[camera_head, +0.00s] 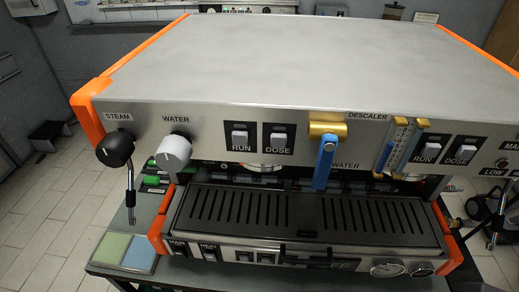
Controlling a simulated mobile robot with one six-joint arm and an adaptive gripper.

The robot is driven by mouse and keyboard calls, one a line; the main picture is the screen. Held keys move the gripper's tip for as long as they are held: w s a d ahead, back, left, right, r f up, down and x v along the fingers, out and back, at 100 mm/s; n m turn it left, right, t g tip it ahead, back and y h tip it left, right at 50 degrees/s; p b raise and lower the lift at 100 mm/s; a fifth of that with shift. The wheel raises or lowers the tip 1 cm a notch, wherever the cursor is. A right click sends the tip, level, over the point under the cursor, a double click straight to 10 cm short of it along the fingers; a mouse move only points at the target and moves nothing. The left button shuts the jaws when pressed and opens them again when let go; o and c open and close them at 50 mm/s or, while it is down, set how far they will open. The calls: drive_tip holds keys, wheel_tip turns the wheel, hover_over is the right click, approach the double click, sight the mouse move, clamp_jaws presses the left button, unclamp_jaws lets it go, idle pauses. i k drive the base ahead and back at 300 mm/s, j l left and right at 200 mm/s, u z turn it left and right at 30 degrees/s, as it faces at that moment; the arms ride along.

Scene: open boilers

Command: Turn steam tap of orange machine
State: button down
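The orange machine (270,60) fills most of the head view, with a brushed steel top and orange side panels. Its steam tap is a round black knob (115,148) under the STEAM label at the left of the front panel, with a pale mark on its face. A thin metal steam wand (130,190) hangs below it. A white water knob (174,152) sits just to its right under the WATER label. My gripper is not in view.
A brass fitting with a blue lever (325,160) and a descaler gauge (402,145) stick out from the front panel. A slotted drip tray (300,218) lies below. Green and blue pads (128,250) lie at lower left. Open tiled floor (40,220) shows on the left.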

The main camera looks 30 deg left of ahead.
sight(115, 150)
drive_tip(key=k+j+u, duration=0.1)
drive_tip(key=u, duration=2.1)
